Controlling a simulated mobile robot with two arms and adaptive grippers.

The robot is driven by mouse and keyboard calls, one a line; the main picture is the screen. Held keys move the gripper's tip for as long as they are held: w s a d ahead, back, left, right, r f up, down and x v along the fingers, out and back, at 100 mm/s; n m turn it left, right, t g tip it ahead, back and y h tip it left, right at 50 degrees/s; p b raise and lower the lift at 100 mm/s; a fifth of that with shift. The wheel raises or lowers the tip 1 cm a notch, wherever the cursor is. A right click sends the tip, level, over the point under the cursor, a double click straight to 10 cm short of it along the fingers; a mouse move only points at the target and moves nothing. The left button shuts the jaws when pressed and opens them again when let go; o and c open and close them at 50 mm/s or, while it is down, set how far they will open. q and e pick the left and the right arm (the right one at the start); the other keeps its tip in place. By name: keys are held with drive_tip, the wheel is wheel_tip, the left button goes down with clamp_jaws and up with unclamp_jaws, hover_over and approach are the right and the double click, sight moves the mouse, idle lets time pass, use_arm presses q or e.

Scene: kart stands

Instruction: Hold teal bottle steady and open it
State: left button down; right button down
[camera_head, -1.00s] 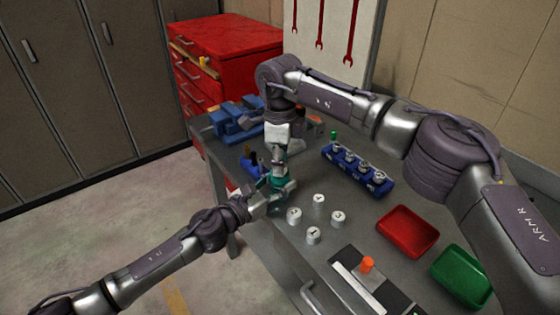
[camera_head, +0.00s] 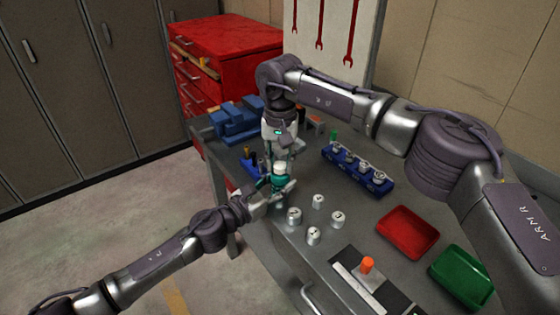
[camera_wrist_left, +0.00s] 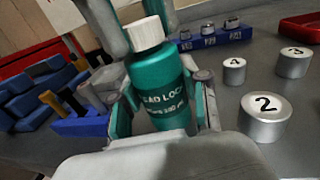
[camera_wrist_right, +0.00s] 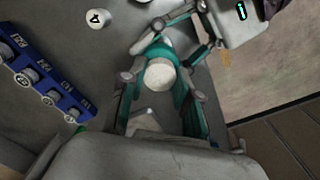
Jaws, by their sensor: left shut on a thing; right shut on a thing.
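The teal bottle (camera_head: 278,184) stands upright above the near left part of the bench, with printed lettering on its side in the left wrist view (camera_wrist_left: 160,85). Its white cap (camera_wrist_left: 145,33) sits on top of the neck. My left gripper (camera_head: 270,192) is shut on the bottle's body from the side. My right gripper (camera_head: 280,160) comes down from above and is shut on the cap, with a finger on either side. The right wrist view looks down on the cap (camera_wrist_right: 160,75). How tight the cap sits cannot be told.
Several numbered metal weights (camera_head: 313,235) stand close right of the bottle. A blue rack (camera_head: 356,168) with metal pieces lies behind them. Blue bins (camera_head: 237,118) are at back left. Red (camera_head: 408,231) and green (camera_head: 460,275) trays lie right. An orange knob (camera_head: 367,265) is in front.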

sight(280, 165)
drive_tip(key=shift+r, duration=0.1)
idle(0.4)
drive_tip(key=shift+r, duration=1)
drive_tip(key=shift+r, duration=2)
use_arm(q)
drive_tip(key=c, duration=0.5)
unclamp_jaws()
drive_tip(key=v, duration=1.2)
